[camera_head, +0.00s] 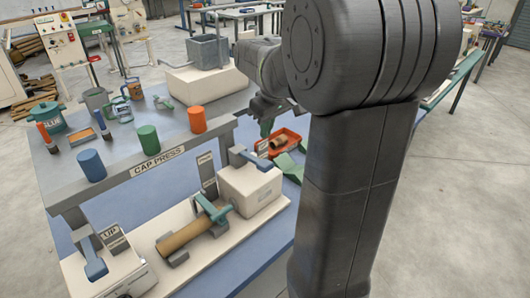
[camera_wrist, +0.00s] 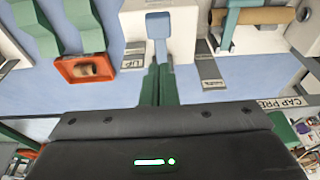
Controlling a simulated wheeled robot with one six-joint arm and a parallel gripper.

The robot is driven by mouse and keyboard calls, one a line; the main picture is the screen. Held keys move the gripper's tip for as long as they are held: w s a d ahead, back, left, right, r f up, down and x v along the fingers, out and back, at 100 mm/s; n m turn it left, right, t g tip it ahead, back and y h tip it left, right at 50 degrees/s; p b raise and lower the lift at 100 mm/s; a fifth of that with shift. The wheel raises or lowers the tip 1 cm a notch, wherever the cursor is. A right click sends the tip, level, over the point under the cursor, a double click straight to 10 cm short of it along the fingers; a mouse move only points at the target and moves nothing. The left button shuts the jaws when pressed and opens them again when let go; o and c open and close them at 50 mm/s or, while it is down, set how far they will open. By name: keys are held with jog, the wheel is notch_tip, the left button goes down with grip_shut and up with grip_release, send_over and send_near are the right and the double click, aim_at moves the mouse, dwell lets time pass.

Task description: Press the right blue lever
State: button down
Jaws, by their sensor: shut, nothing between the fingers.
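The right blue lever (camera_head: 250,158) sits on top of the white block at the right end of the cap press. In the wrist view the lever (camera_wrist: 159,27) shows at the top centre, with its stem running down toward my fingertips. My gripper (camera_wrist: 157,70) is shut and empty, its green fingers together, close to the stem's lower end; I cannot tell whether they touch it. In the head view my gripper (camera_head: 264,112) is partly hidden by my arm, just behind and above the lever. The left blue lever (camera_head: 93,262) is at the front left.
A brown roll (camera_head: 190,232) lies along the press beside a teal clamp (camera_head: 213,210). An orange tray (camera_head: 284,141) and green ramps stand right of the lever. The grey shelf (camera_head: 120,172) carries blue, green and orange cylinders. Small label plates flank the lever.

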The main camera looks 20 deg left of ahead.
aim_at(269, 166)
jog(key=x, duration=0.5)
jog(key=d+p+x, duration=0.1)
jog(key=x, duration=0.2)
jog(key=shift+s+d+f, duration=0.1)
jog(key=shift+s+f, duration=0.1)
jog(key=shift+f, duration=0.2)
jog(key=f+y+b, duration=0.1)
jog(key=b, duration=0.2)
jog(key=d+f+y+b, duration=0.1)
jog(key=f+b, duration=0.1)
jog(key=b, duration=0.2)
jog(key=shift+s+f+t, duration=0.1)
jog(key=shift+s+t, duration=0.1)
jog(key=shift+t, duration=0.2)
jog(key=shift+s+d+f+b, duration=0.15)
jog(key=shift+f+b, duration=0.45)
jog(key=shift+b, duration=0.1)
jog(key=shift+r, duration=0.1)
